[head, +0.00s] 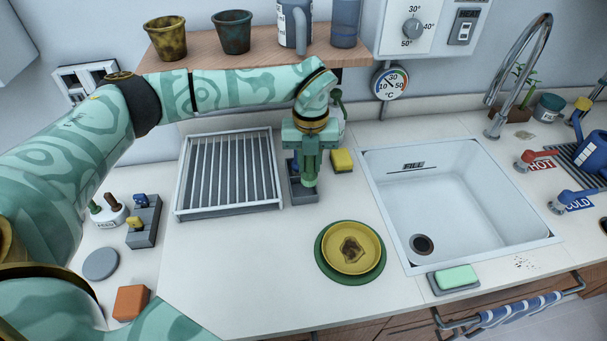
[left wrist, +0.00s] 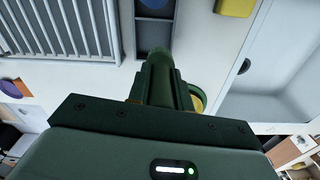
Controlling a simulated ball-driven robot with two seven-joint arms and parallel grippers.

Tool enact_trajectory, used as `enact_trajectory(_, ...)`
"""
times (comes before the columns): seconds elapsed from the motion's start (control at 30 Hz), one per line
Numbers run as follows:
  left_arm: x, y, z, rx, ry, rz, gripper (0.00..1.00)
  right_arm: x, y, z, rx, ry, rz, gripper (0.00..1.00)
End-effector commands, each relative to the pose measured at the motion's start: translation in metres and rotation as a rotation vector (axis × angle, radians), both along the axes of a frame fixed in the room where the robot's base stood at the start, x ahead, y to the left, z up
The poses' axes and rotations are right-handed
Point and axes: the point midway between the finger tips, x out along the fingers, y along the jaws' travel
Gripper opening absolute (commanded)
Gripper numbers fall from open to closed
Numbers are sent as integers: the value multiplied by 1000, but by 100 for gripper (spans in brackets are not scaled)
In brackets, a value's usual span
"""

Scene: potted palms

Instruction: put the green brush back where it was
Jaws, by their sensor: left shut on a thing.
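My left gripper (head: 308,163) points down at the middle of the counter, between the slatted drying rack and the sink. It is shut on the green brush (head: 310,180), of which only a short green part shows below the fingers. The left wrist view shows a green cylinder (left wrist: 160,80) between the jaws. A grey holder (head: 304,195) with compartments lies just under the gripper, partly hidden by it. It also shows in the left wrist view (left wrist: 153,37), with a blue round thing (left wrist: 155,4) in its far part. I cannot tell whether the brush touches the holder.
The drying rack (head: 229,208) stands left of the gripper. A yellow sponge (head: 342,160) and the sink (head: 450,238) are right. A yellow plate (head: 369,262) on a green one is in front. Shelf pots (head: 232,35) are above.

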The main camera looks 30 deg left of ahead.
Motion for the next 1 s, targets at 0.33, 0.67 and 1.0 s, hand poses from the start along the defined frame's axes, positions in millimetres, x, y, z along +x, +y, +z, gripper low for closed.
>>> enact_trajectory(0.33,4,18,-42,0,4,-2,0,-2,-5,-10,-6,5,3,36)
enact_trajectory(0.67,4,18,-52,0,-1,-2,0,-2,-5,-12,-6,6,3,36)
enact_trajectory(1.0,4,18,-55,0,0,-2,43,-3,-5,-12,-6,6,3,36)
